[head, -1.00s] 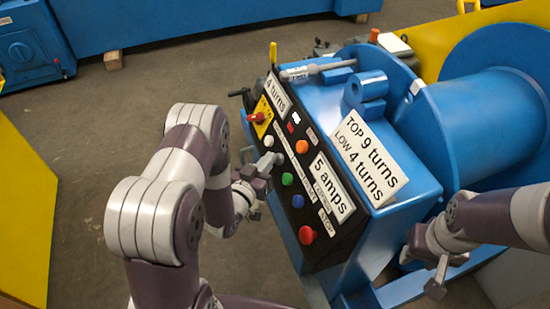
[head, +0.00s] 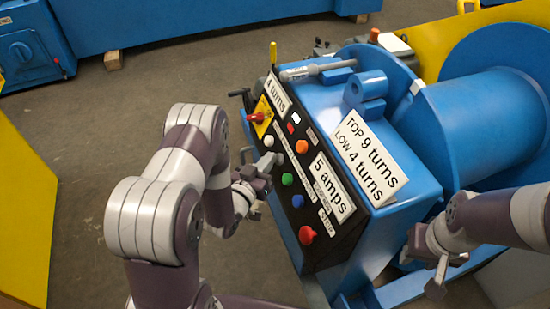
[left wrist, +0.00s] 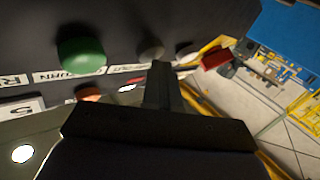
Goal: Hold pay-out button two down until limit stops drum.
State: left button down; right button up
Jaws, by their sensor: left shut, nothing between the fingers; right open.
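The black control panel (head: 325,235) on the blue winch carries a column of buttons: white (head: 268,141), green (head: 287,179), blue (head: 298,201) and red (head: 307,234). A grey button (left wrist: 151,50) lies between white and green in the left wrist view. My left gripper (head: 267,163) is shut and empty, its tip at the grey button; I cannot tell whether it is pressed in. The tip also shows in the left wrist view (left wrist: 160,72). The blue drum (head: 480,125) is at the right. My right gripper (head: 437,280) is open and empty, low beside the winch.
A white card (head: 368,160) reads "TOP 9 turns, LOW 4 turns". A red selector (head: 256,117) and an orange knob (head: 302,147) are near the buttons. Open floor lies left of the winch.

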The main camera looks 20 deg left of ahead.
pick_arm(q)
jog(key=shift+s+a+r+p, duration=0.4)
jog(key=shift+s+a+p, duration=0.1)
jog(key=shift+a, duration=0.15)
jog(key=s+a+r+p, duration=0.2)
jog(key=a, duration=0.1)
jog(key=shift+s+a+r, duration=0.1)
jog(key=shift+s+a, duration=0.15)
jog(key=shift+s, duration=0.1)
dwell(0.5)
